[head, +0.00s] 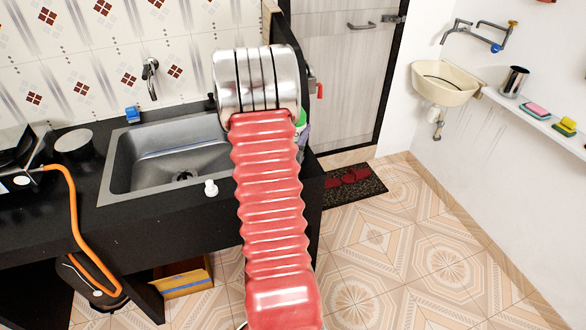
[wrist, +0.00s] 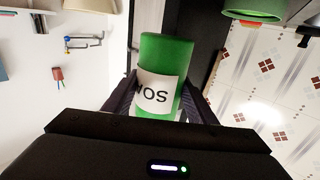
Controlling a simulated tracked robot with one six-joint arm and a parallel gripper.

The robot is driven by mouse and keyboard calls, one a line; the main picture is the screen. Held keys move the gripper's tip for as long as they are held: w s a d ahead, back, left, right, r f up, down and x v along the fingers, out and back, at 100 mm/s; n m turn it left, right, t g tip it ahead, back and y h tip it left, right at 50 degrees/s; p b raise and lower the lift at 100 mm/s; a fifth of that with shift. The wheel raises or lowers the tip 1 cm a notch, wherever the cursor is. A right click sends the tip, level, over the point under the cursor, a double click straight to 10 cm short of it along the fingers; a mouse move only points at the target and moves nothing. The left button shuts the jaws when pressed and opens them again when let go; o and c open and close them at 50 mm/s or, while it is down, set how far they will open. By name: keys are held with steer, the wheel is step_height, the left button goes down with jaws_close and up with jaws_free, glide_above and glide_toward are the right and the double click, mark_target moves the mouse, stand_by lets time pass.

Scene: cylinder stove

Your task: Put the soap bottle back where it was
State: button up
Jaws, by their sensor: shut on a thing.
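The soap bottle, a green cylinder (wrist: 165,55) with a white label bearing dark letters, is between my gripper's dark fingers (wrist: 160,100) in the wrist view. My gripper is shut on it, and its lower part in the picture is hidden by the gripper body. In the head view my red ribbed arm hides my gripper and most of what is behind it. Only a small green patch (head: 300,118) shows at the arm's right edge, and I cannot tell for sure whether it is the same bottle.
A steel sink (head: 165,155) is set in the black counter (head: 150,225), left of my arm. A small white item (head: 211,187) stands at its front rim. A stove with an orange hose (head: 75,205) is at left. Another green object (wrist: 255,8) shows in the wrist view.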

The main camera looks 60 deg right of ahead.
steer(key=shift+f, duration=2.85)
steer(key=shift+f, duration=2.1)
steer(key=o, duration=1.3)
steer(key=shift+f, duration=0.1)
steer(key=shift+c, duration=0.2)
steer(key=s+a, duration=0.1)
steer(key=a, duration=1.1)
steer(key=shift+s, duration=0.15)
